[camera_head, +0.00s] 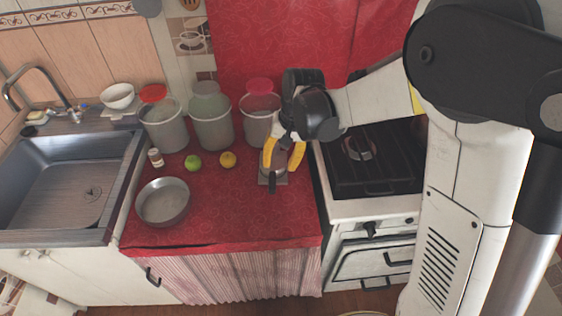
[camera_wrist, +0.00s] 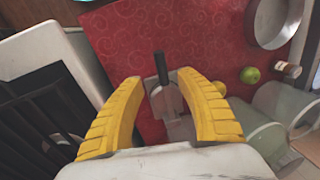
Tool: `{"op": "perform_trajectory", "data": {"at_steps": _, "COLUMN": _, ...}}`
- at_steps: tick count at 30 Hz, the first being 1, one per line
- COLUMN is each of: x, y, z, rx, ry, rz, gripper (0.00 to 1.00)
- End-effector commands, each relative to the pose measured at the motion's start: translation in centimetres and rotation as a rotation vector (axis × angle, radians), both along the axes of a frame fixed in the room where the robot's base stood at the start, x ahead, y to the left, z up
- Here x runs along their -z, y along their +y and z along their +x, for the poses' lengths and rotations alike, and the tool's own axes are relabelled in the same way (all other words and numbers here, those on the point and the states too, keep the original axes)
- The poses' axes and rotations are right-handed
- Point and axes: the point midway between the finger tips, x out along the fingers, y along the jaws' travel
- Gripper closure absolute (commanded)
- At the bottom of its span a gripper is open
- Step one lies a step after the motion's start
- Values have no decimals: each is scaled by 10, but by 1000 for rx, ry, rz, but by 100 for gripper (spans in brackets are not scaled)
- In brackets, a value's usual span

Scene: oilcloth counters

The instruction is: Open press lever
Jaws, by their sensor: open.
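The press (camera_head: 280,178) is a small grey device with a dark lever handle (camera_head: 272,186) pointing toward the front of the red counter. It stands near the counter's right edge. In the wrist view the press body (camera_wrist: 168,101) and its dark lever (camera_wrist: 160,67) lie between and beyond my yellow fingers. My gripper (camera_head: 283,157) is open above the press, one finger on each side of it. In the wrist view my gripper (camera_wrist: 165,103) looks empty, and I cannot tell whether it touches the press. My gripper hides part of the press.
Several canisters (camera_head: 212,128) stand along the back. A metal pan (camera_head: 162,202), a green apple (camera_head: 193,162), a yellow fruit (camera_head: 228,159) and a small jar (camera_head: 156,158) are left of the press. The stove (camera_head: 372,185) is right, the sink (camera_head: 65,190) far left. The counter's front middle is clear.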

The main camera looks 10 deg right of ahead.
Motion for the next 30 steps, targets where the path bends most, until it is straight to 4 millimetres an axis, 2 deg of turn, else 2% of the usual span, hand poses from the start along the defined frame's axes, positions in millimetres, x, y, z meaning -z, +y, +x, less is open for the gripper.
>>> {"op": "perform_trajectory", "data": {"at_steps": 8, "x": 31, "y": 8, "z": 4, "rx": 0, "ry": 18, "rz": 3, "gripper": 57}}
{"op": "perform_trajectory", "data": {"at_steps": 15, "x": 80, "y": 18, "z": 5, "rx": 0, "ry": 17, "rz": 2, "gripper": 57}}
{"op": "perform_trajectory", "data": {"at_steps": 19, "x": 100, "y": 22, "z": 6, "rx": 0, "ry": 17, "rz": 2, "gripper": 57}}
{"op": "perform_trajectory", "data": {"at_steps": 24, "x": 112, "y": 24, "z": 6, "rx": 1, "ry": 16, "rz": 2, "gripper": 57}}
{"op": "perform_trajectory", "data": {"at_steps": 30, "x": 114, "y": 25, "z": 6, "rx": 1, "ry": 16, "rz": 2, "gripper": 57}}
